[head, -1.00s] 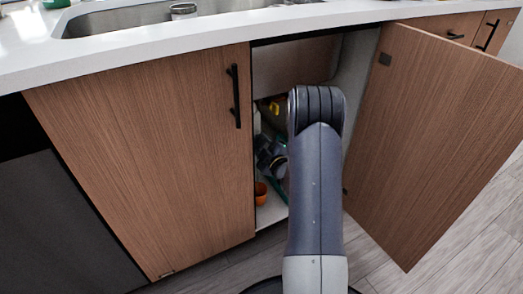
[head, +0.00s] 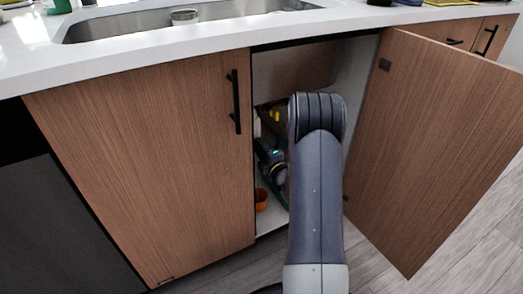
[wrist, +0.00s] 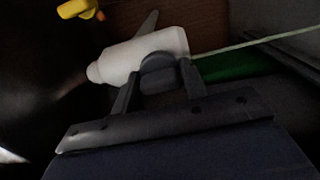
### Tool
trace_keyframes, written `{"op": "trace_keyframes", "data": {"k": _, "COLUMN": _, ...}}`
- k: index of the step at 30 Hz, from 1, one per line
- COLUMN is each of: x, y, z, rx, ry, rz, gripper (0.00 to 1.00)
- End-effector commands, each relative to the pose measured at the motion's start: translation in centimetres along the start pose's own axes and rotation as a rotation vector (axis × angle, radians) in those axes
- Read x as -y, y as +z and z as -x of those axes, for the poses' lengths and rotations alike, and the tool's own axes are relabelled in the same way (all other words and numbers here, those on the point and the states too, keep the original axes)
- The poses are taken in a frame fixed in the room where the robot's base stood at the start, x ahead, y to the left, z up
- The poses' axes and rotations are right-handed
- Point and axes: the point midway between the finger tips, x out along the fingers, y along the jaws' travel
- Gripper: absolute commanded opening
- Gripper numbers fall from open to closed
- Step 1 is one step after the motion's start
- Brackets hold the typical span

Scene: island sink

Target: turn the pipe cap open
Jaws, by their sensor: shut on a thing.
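My gripper (wrist: 158,84) is at the middle of the wrist view, with one finger on each side of a dark grey rounded piece, which looks like the pipe cap (wrist: 158,68). It is shut on this piece. A white, bottle-like or pipe-like body (wrist: 140,50) lies tilted right behind it; I cannot tell whether they are joined. In the head view my wrist (head: 271,160) is inside the open cabinet, and my own arm hides the fingers and the cap.
The right cabinet door (head: 430,150) stands wide open; the left door (head: 150,165) is shut. An orange cup (head: 261,199) stands on the cabinet floor. A yellow thing (wrist: 76,8) and a green thing (wrist: 225,67) are near the gripper. The cabinet interior is dark and tight.

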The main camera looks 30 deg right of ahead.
Motion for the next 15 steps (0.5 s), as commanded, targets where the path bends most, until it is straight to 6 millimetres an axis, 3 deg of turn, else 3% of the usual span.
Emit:
{"op": "trace_keyframes", "data": {"k": 14, "x": 0.01, "y": -0.06, "z": -0.04, "rx": -0.002, "ry": 0.0, "rz": 0.016, "gripper": 0.19}}
{"op": "trace_keyframes", "data": {"k": 15, "x": 0.01, "y": -0.06, "z": -0.04, "rx": -0.002, "ry": 0.0, "rz": 0.016, "gripper": 0.43}}
